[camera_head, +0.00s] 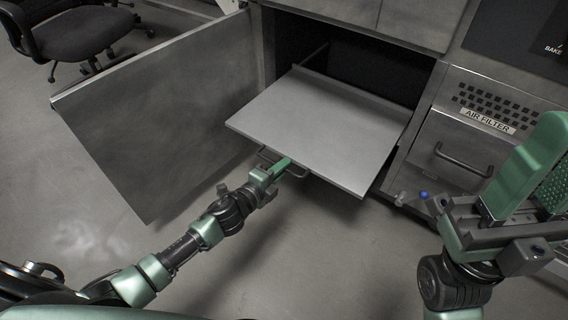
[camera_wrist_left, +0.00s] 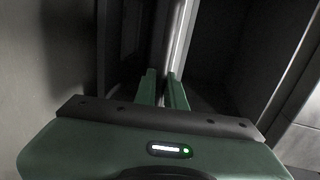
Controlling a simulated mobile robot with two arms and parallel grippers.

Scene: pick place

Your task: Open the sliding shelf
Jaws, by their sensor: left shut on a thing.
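The sliding shelf (camera_head: 320,125), a flat light-grey board, sticks out of the dark cabinet opening in the head view. A dark handle (camera_head: 298,173) is on its front edge. My left gripper (camera_head: 283,164) is at this front edge, shut on the handle. In the left wrist view, the two green fingers of the left gripper (camera_wrist_left: 162,90) point at a bright edge of the shelf (camera_wrist_left: 178,35); the grip itself is hard to make out there. My right gripper (camera_head: 530,170) is at the right, large and close, its green fingers apart and empty.
An open cabinet door (camera_head: 160,115) swings out left of the shelf. A drawer with a handle (camera_head: 463,160) and an "AIR FILTER" label stands to the right. An office chair (camera_head: 75,35) is at the far left. The floor below the shelf is clear.

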